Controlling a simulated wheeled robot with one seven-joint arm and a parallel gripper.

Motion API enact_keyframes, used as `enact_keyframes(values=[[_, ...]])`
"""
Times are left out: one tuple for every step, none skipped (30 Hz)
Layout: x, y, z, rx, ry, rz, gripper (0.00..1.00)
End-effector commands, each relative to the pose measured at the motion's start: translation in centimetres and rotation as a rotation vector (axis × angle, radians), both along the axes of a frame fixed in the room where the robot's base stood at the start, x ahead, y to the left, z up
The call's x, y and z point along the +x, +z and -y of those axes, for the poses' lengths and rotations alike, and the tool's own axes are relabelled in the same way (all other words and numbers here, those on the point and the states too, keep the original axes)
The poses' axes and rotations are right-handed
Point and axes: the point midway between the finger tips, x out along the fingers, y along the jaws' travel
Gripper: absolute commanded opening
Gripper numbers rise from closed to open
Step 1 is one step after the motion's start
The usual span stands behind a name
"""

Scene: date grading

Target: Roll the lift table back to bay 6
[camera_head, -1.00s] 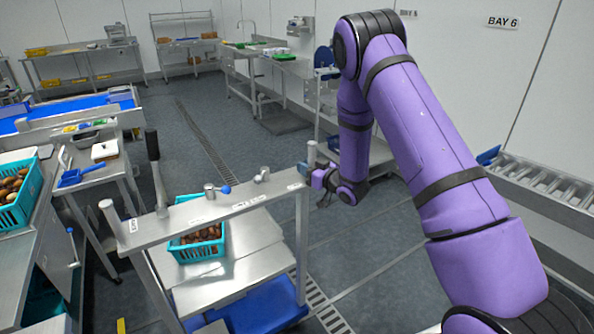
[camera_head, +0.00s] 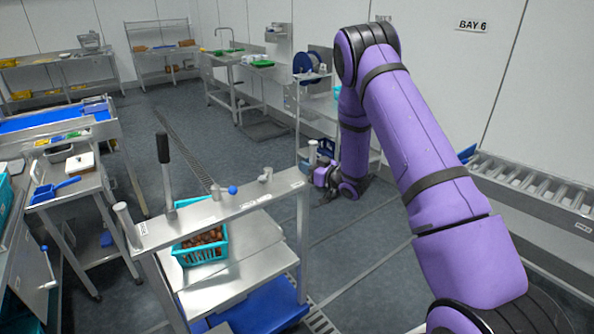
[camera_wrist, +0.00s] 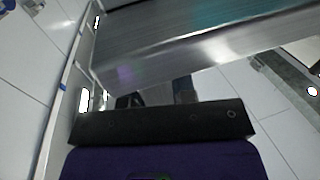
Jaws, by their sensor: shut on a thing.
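The lift table is a steel frame with a push bar (camera_head: 225,212) across its near side and a steel top (camera_head: 235,290) behind it. The fingertips are partly hidden by the wrist. In the wrist view a broad steel surface (camera_wrist: 200,50) fills the upper part, and I cannot see the jaws' contact clearly. The BAY 6 sign (camera_head: 472,25) is on the white wall at the upper right.
A teal crate of dates (camera_head: 200,258) rides on the lift table. A roller conveyor (camera_head: 530,185) runs along the right wall. Steel benches stand close on the left, with a blue scoop (camera_head: 50,190) on one. A shelf rack with a blue reel (camera_head: 306,62) stands ahead. Grey floor is open between.

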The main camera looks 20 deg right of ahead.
Motion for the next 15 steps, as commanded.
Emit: enact_keyframes(values=[[0.1,0.0,0.1,0.002,0.010,0.002,0.00],[0.1,0.0,0.4,0.002,0.011,0.002,0.00],[0.3,0.0,0.8,0.002,0.012,0.002,0.00],[0.4,0.0,1.1,0.003,0.013,0.002,0.00],[0.5,0.0,1.5,0.003,0.012,0.002,0.00],[0.6,0.0,2.0,0.003,0.011,0.002,0.00],[0.7,0.0,2.4,0.003,0.010,0.002,0.00],[0.7,0.0,2.8,0.002,0.010,0.001,0.00],[0.8,0.0,3.3,0.001,0.008,0.002,0.00],[1.0,0.0,3.7,0.001,0.007,0.003,0.00],[1.1,0.0,4.1,0.001,0.006,0.003,0.00],[1.2,0.0,4.6,0.001,0.006,0.003,0.00],[1.2,0.0,4.9,0.002,0.006,0.002,0.00],[1.3,0.0,5.1,0.002,0.007,0.002,0.00],[1.4,0.1,5.4,0.001,0.008,0.003,0.00]])
